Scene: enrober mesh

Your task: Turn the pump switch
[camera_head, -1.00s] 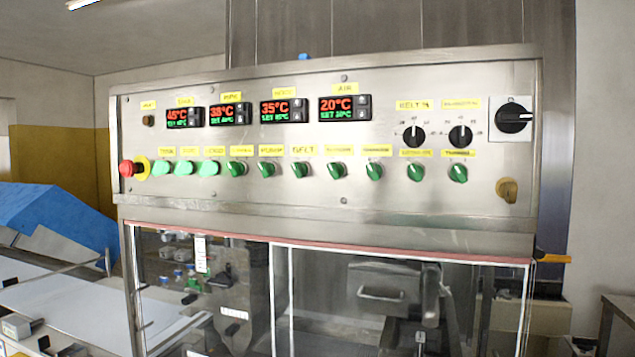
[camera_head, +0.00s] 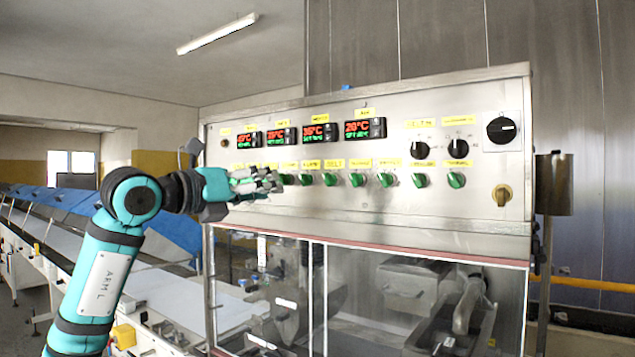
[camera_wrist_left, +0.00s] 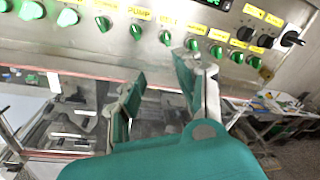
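The pump switch (camera_head: 305,179) is a green rotary knob in the lower row of the steel control panel. In the left wrist view the pump switch (camera_wrist_left: 136,31) sits under a yellow PUMP label, beyond and up-left of the fingertips. Its exact turn angle is too small to tell. My left gripper (camera_head: 268,182) is in front of the panel, just left of the pump switch in the head view. In the left wrist view my left gripper (camera_wrist_left: 160,68) has its two fingers apart, with nothing between them. It appears clear of the knob. My right gripper is in neither view.
Similar green knobs flank the switch closely, including the belt knob (camera_head: 329,179). Temperature displays (camera_head: 364,128) and black dials (camera_head: 420,150) sit above. A glazed enclosure (camera_head: 370,300) is below the panel. A conveyor (camera_head: 165,295) runs at left.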

